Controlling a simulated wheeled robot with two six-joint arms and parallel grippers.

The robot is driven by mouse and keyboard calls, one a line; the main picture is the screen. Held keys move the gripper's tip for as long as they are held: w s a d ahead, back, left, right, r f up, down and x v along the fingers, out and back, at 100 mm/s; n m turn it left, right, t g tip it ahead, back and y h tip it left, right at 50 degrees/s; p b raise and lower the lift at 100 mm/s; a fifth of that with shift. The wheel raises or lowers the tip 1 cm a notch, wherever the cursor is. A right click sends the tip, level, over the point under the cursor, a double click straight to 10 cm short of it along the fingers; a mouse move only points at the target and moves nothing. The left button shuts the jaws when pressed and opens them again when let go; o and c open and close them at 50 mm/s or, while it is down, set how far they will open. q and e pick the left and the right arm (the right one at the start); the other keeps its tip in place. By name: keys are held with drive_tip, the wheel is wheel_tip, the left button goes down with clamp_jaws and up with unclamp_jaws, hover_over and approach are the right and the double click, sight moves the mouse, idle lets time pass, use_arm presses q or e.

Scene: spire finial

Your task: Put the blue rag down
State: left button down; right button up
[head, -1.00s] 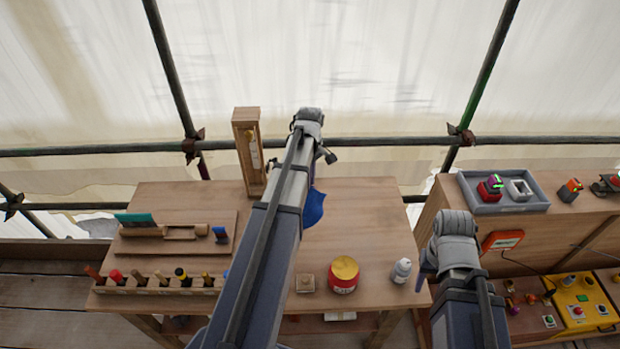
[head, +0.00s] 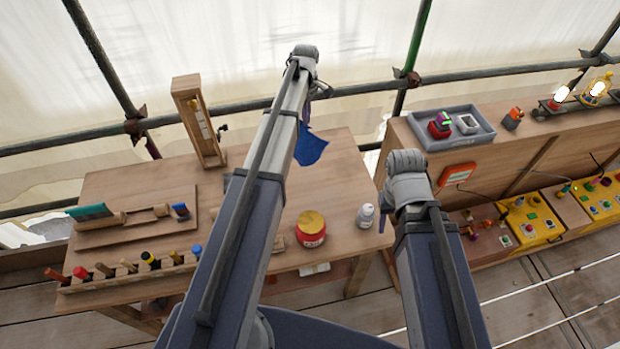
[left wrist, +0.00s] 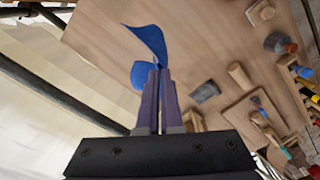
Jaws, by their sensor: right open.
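The blue rag (head: 311,148) hangs from my left gripper (head: 306,112) above the back part of the wooden workbench (head: 340,190). In the left wrist view the rag (left wrist: 145,40) spreads out to both sides of the closed fingertips of my left gripper (left wrist: 158,72), and the wooden bench top shows beyond it. My left forearm hides part of the bench in the head view. My right gripper (head: 386,214) is empty and open near the right edge of the bench, its fingers partly hidden by my wrist.
A tool rack (head: 130,275) lines the front left. A tall wooden case (head: 198,122) stands at the back. The bench's right half is mostly clear.

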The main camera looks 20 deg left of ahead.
use_arm(q)
drive_tip(key=shift+w+d+f, duration=0.5)
drive_tip(key=shift+w, duration=0.2)
drive_tip(key=shift+r, duration=0.1)
